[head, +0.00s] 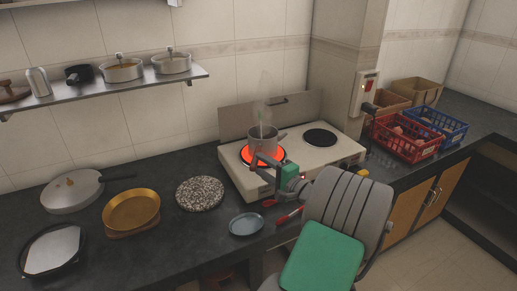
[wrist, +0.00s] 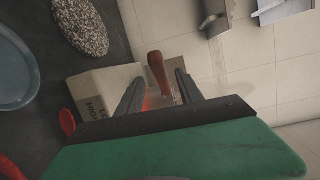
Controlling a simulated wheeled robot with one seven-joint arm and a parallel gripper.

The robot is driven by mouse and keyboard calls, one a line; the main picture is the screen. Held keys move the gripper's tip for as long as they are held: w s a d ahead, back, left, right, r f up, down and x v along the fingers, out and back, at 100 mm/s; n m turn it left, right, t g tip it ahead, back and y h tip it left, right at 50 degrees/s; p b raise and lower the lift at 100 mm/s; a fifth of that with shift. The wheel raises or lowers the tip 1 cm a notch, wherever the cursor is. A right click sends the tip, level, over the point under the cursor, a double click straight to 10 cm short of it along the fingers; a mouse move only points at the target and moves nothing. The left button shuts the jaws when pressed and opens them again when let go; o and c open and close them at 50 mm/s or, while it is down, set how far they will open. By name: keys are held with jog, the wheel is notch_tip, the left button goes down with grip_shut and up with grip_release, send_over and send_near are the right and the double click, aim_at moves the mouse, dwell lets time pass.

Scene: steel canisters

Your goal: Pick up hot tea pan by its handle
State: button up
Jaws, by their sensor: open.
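The tea pan (head: 262,141) is a small grey metal pan on the red-glowing left burner of the stove, with steam above it. Its red-brown handle (wrist: 156,68) shows in the wrist view, between my two fingertips with a gap on either side. My gripper (head: 262,160) is open in front of the pan, reaching in from the right front; it also shows in the wrist view (wrist: 160,77). My fingers and green gripper body hide the handle in the head view and most of the pan in the wrist view.
The cream stove (head: 313,165) has a dark, empty right burner (head: 320,138). A speckled round board (head: 200,193), a blue plate (head: 246,224) and a brass pan (head: 131,210) lie to the left. Red (head: 404,138) and blue (head: 446,128) baskets stand at right. A shelf (head: 130,88) holds pots.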

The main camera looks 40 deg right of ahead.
jog(key=shift+h, duration=0.3)
jog(key=w, duration=0.1)
jog(key=w+d, duration=0.1)
jog(key=w, duration=0.1)
jog(key=w+d+p, duration=0.1)
jog(key=w, duration=0.1)
jog(key=shift+w+f, duration=0.1)
jog(key=shift+w, duration=0.1)
jog(key=shift+a, duration=0.1)
jog(key=shift+c, duration=0.4)
grip_shut()
dwell(0.5)
